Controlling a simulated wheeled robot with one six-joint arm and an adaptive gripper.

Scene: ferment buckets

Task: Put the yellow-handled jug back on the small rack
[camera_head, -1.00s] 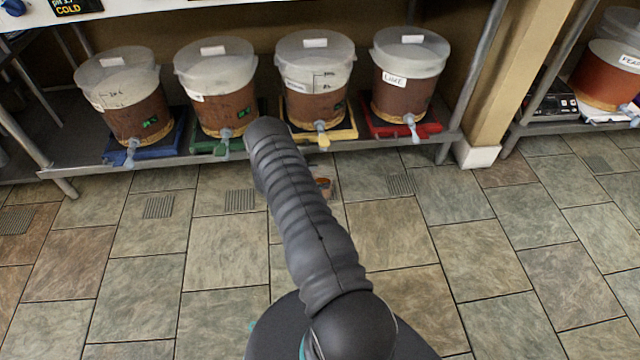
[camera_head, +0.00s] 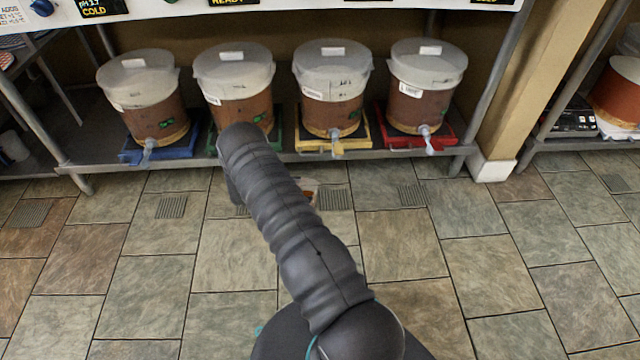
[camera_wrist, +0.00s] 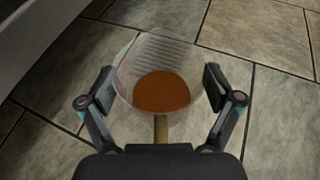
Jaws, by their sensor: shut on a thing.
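The jug (camera_wrist: 161,91) is clear, with red-brown liquid in its bottom, and the wrist view looks down into it. Its yellowish handle (camera_wrist: 161,128) points toward my wrist. My gripper (camera_wrist: 159,84) is shut on the jug, one finger on each side, and holds it above the tiled floor. In the head view my arm hides most of the jug; a small part (camera_head: 309,188) shows right of the arm, in front of the shelf. I cannot make out the small rack in either view.
Several lidded buckets of brown liquid with taps stand on coloured bases on a low metal shelf (camera_head: 370,153). A tan pillar (camera_head: 510,100) stands right of it, then another shelf with a red-brown bucket (camera_head: 615,92). The tiled floor (camera_head: 420,260) in front is clear.

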